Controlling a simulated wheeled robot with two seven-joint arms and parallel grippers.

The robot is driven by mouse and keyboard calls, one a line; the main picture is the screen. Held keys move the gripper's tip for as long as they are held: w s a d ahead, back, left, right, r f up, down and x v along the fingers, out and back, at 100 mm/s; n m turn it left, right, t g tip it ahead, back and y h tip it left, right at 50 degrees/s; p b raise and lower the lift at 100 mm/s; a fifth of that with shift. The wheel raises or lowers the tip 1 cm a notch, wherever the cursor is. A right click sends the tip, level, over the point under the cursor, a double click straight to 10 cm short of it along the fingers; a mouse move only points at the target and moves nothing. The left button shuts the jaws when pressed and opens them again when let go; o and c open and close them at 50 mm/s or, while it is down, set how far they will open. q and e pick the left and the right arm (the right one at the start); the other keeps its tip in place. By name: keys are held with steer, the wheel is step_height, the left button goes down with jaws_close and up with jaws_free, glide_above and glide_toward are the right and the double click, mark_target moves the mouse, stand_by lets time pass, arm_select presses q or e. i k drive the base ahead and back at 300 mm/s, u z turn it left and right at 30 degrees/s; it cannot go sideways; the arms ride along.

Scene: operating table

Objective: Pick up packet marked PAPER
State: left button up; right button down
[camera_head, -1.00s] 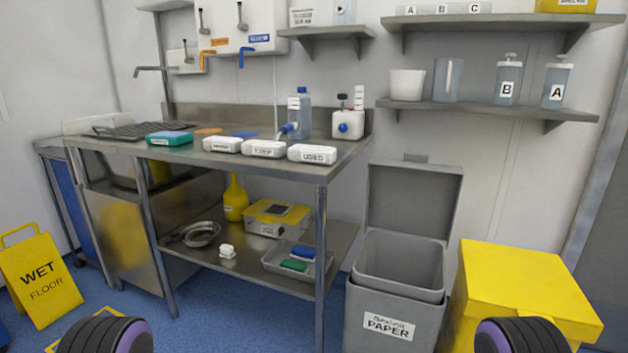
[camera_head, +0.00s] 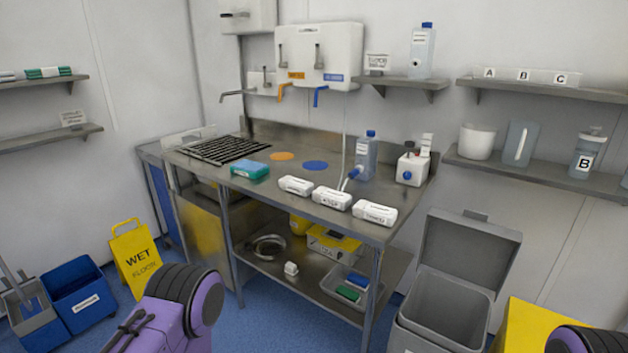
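Three white packets with dark lettering lie in a row along the front of the steel table: a left one (camera_head: 296,186), a middle one (camera_head: 331,198) and a right one (camera_head: 374,213). Their lettering is too small to read surely, so I cannot tell whether one says PAPER. A green and blue packet (camera_head: 249,170) lies further left on the table. My purple and black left arm shows at the bottom, and a dark part of my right arm shows at the bottom right corner. Neither gripper's fingers are in view.
The steel table (camera_head: 218,176) has a lower shelf with a tray (camera_head: 345,287). A grey open-lidded bin (camera_head: 448,300) and a yellow box (camera_head: 532,328) stand right. A yellow wet-floor sign (camera_head: 136,258) and blue bucket (camera_head: 82,297) stand left. Shelves line the walls.

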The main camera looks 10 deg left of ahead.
mark_target(289, 183)
steer(key=u, duration=1.05)
steer(key=i, duration=1)
steer(key=z, duration=0.05)
